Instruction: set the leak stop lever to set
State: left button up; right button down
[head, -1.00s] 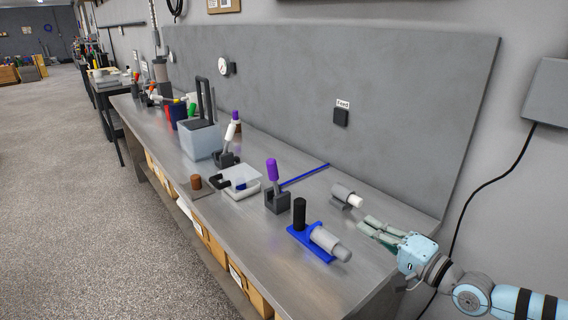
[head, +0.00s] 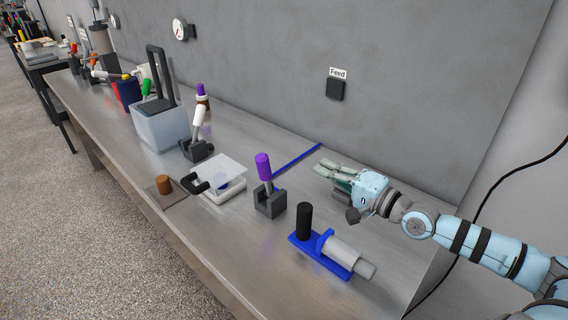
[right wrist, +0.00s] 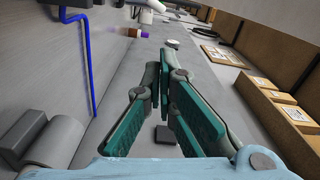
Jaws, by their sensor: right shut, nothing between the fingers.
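A lever with a purple grip (head: 263,167) stands nearly upright in a dark block (head: 270,203) near the middle of the bench. A second lever, with a white grip (head: 199,121), leans in another dark block (head: 197,149) farther back. I see no label telling which one is the leak stop lever. My right gripper (head: 321,168) is shut and empty above the bench, to the right of the purple lever and apart from it. Its green-padded fingers fill the middle of the right wrist view (right wrist: 165,75). My left gripper is out of view.
A blue stand (head: 319,258) with a black post and grey cylinder sits in front of my right gripper. A clear-lidded tray (head: 222,190) and a grey bin (head: 160,127) stand left. A Feed button (head: 335,90) is on the wall.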

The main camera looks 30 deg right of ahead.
aim_at(266, 178)
pick_arm(q)
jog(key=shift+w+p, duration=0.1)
jog(key=shift+p, duration=0.3)
pick_arm(e)
jog(key=w+a, duration=0.6)
jog(key=w, duration=0.1)
jog(key=shift+w+a+f, duration=0.35)
jog(key=shift+a+f, duration=0.05)
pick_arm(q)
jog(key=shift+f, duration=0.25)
pick_arm(e)
jog(key=n, duration=0.1)
jog(key=a+n, duration=0.1)
jog(key=n, duration=0.1)
jog(key=a+n, duration=0.1)
jog(key=shift+s+r+n, duration=0.15)
jog(key=shift+s+n, duration=0.25)
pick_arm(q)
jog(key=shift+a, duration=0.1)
